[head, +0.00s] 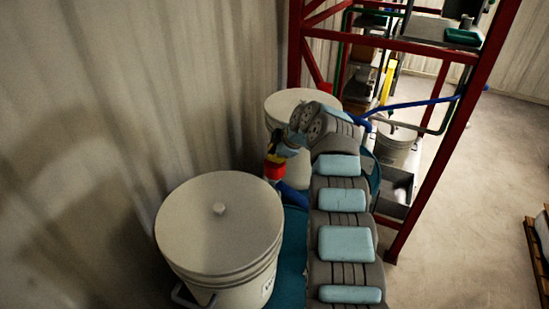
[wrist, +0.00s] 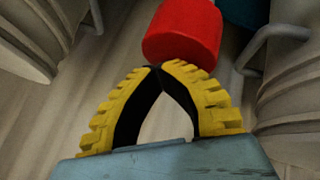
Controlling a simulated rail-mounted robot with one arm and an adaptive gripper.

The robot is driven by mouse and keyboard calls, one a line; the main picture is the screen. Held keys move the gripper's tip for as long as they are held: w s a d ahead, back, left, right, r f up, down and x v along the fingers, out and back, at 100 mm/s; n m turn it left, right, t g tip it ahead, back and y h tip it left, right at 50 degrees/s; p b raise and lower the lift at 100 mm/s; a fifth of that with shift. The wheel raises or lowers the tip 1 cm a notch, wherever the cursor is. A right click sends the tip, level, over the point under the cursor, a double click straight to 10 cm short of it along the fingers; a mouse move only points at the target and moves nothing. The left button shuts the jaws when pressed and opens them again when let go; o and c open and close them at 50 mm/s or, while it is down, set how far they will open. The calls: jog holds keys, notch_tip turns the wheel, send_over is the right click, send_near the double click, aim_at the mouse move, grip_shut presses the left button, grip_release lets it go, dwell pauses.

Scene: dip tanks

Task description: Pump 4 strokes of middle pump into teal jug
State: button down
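My gripper (wrist: 156,68) has yellow ridged fingers with black inner faces. In the wrist view its tips meet with nothing between them. A red cylinder (wrist: 182,33) is just beyond the tips; I cannot tell whether they touch. In the head view a red piece (head: 274,169) shows at my gripper (head: 276,158), between two pale lidded tubs, likely the same cylinder and perhaps a pump head. I cannot tell which pump it is. A teal surface (head: 291,245) lies below my arm and a teal patch (wrist: 243,12) shows in the wrist view; I cannot make out a jug.
A pale lidded tub (head: 219,225) stands in front and another (head: 290,103) behind, close to the corrugated wall (head: 100,100). A red frame (head: 440,150) with shelves and pipes stands right of my arm. Floor (head: 460,230) is clear beyond it; a pallet edge (head: 538,250) is far right.

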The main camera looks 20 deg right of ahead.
jog(key=shift+r, duration=0.1)
dwell(0.3)
jog(key=shift+r, duration=1.55)
jog(key=shift+r+p, duration=0.35)
jog(key=shift+r, duration=1.05)
jog(key=c, duration=1.8)
grip_release()
jog(key=shift+r, duration=0.1)
grip_shut()
